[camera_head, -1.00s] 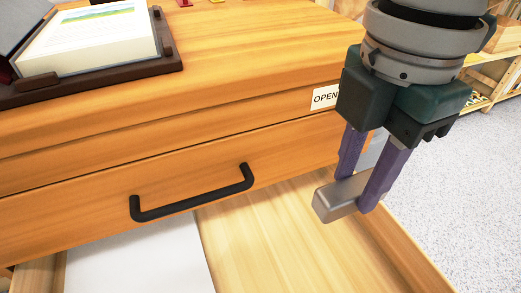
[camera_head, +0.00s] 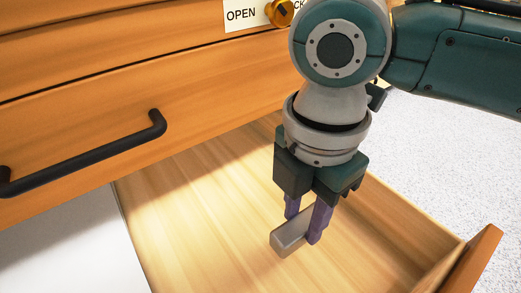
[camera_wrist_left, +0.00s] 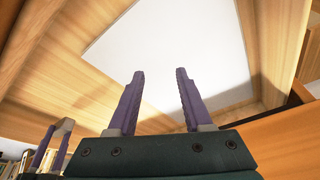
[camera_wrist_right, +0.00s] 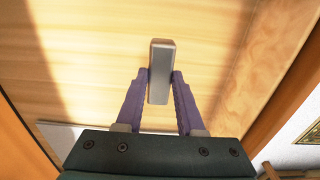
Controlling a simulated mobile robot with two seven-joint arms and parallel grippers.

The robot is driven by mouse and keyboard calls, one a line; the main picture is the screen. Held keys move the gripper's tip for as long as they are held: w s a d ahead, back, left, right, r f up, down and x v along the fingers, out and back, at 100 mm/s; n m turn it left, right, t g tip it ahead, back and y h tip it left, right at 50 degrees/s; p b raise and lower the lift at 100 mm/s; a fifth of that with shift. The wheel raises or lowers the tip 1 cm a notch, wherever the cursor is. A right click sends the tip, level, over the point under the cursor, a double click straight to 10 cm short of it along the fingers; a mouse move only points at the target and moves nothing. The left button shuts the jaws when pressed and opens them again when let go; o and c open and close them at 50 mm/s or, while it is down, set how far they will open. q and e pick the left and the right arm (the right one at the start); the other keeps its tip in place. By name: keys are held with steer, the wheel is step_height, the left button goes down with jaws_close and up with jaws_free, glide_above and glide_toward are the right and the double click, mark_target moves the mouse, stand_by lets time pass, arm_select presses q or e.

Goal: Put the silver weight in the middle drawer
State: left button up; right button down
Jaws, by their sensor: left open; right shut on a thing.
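The silver weight (camera_head: 287,238) is a small grey block held between the purple fingers of my right gripper (camera_head: 303,229). It also shows between the fingers in the right wrist view (camera_wrist_right: 161,60). My right gripper is shut on it and hangs over the open drawer (camera_head: 190,215), toward its right side. I cannot tell whether the weight touches the drawer floor. This drawer lies below a closed drawer front with a black handle (camera_head: 90,157). My left gripper (camera_wrist_left: 160,75) is open and empty in the left wrist view, facing a wooden drawer with a white sheet; it is out of the head view.
A white sheet (camera_head: 75,250) covers the left part of the open drawer; the wooden floor right of it is bare. The drawer's right wall (camera_head: 410,225) and front edge (camera_head: 478,262) bound it. An OPEN label (camera_head: 241,15) and brass lock (camera_head: 280,12) are above.

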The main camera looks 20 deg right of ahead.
mark_target(299, 238)
arm_select(q)
steer(key=f+b, duration=0.1)
steer(key=f, duration=0.1)
steer(key=f+b, duration=0.1)
steer(key=b, duration=0.1)
steer(key=shift+d+f, duration=0.2)
steer(key=shift+f, duration=0.2)
arm_select(e)
step_height(299, 238, down, 6)
steer(key=shift+r, duration=0.25)
arm_select(q)
steer(key=shift+r, duration=0.1)
arm_select(e)
steer(key=shift+r, duration=0.1)
arm_select(q)
steer(key=shift+a, duration=0.15)
arm_select(e)
steer(key=c, duration=0.5)
jaws_free()
